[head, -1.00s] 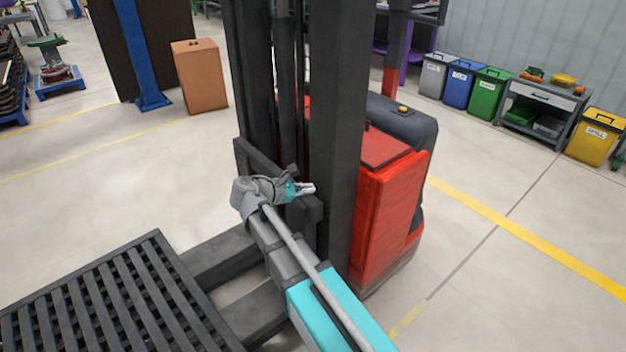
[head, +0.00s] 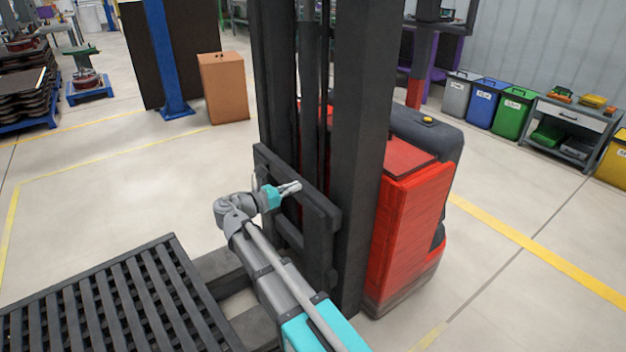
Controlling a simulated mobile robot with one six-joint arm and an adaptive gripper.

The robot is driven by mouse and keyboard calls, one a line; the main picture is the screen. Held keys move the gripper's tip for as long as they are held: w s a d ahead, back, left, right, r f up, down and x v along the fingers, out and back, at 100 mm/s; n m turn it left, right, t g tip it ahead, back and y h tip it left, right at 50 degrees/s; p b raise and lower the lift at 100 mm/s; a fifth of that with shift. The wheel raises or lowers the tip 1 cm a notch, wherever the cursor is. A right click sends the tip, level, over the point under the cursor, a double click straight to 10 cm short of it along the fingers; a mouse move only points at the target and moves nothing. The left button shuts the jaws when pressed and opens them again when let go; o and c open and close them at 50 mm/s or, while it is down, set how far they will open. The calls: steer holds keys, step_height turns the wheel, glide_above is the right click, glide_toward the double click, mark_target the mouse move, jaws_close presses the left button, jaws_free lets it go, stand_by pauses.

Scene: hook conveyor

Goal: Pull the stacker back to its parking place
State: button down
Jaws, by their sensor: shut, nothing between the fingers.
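The stacker (head: 412,225) stands right of centre, with a red body and a tall black mast (head: 357,150). Its black fork carriage (head: 318,222) faces me, and its forks (head: 217,266) run left to a dark slatted pallet or grate (head: 105,300), which hides their far ends. My gripper (head: 294,187) is shut and empty. In the picture it lies over the left part of the carriage, near its upper bar. I cannot tell whether it touches the carriage. My arm hides part of the forks and lower carriage.
A brown box (head: 223,88) and a blue post (head: 160,60) stand at the back left. Grey, blue (head: 485,103) and green bins and a grey cart (head: 572,130) line the right wall. Yellow lines mark the floor. The floor right of the stacker is clear.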

mark_target(340, 169)
steer(key=x, duration=1.3)
steer(key=shift+w+d+f, duration=0.1)
steer(key=shift+w+d, duration=0.05)
steer(key=shift+d, duration=0.2)
steer(key=shift+w, duration=0.2)
